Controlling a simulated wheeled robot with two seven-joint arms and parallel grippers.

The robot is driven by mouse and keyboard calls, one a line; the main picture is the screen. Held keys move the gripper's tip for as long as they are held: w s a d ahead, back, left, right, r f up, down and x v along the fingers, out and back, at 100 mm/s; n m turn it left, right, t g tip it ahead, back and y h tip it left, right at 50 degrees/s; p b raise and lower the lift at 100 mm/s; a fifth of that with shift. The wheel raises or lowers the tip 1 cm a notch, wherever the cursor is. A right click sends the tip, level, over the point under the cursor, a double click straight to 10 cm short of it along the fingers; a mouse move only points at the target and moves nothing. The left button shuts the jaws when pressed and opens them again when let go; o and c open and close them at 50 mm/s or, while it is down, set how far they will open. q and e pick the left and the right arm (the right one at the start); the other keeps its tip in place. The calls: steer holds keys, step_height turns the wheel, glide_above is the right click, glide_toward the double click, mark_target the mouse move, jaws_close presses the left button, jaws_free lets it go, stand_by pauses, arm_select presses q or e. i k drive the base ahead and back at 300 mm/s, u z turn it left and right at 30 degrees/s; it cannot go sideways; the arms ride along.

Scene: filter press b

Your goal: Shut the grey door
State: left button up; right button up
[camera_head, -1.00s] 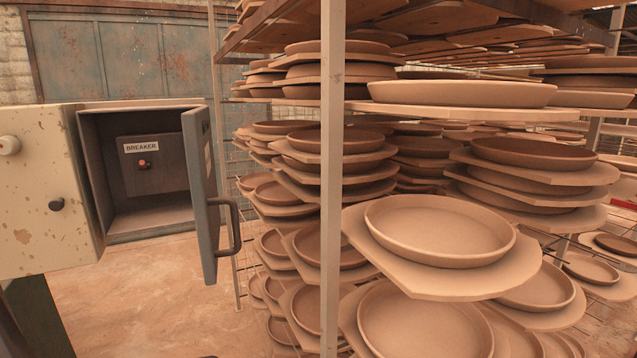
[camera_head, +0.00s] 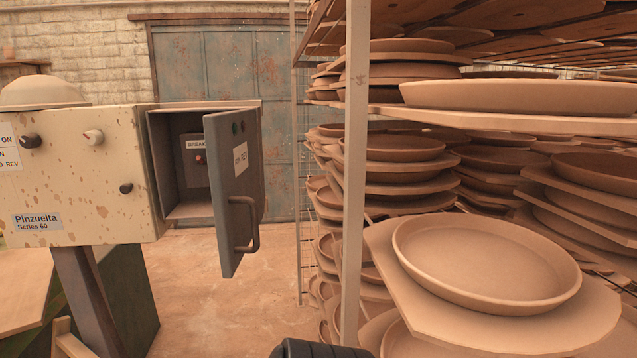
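The grey door (camera_head: 232,190) hangs open on the right side of the grey box (camera_head: 188,208), swung out toward me. It has a bar handle (camera_head: 254,225) low on its outer face and a white label above. Inside the box, the breaker panel (camera_head: 192,160) with a red button shows partly past the door. A black rounded part (camera_head: 318,349), likely mine, shows at the bottom edge. Neither gripper can be made out in the view.
A cream control box (camera_head: 85,190) with knobs adjoins the grey box on the left. A rack post (camera_head: 354,180) and shelves of clay plates (camera_head: 487,260) fill the right side. Bare floor (camera_head: 225,300) lies below the door.

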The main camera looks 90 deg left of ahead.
mark_target(231, 137)
steer(key=u, duration=3.15)
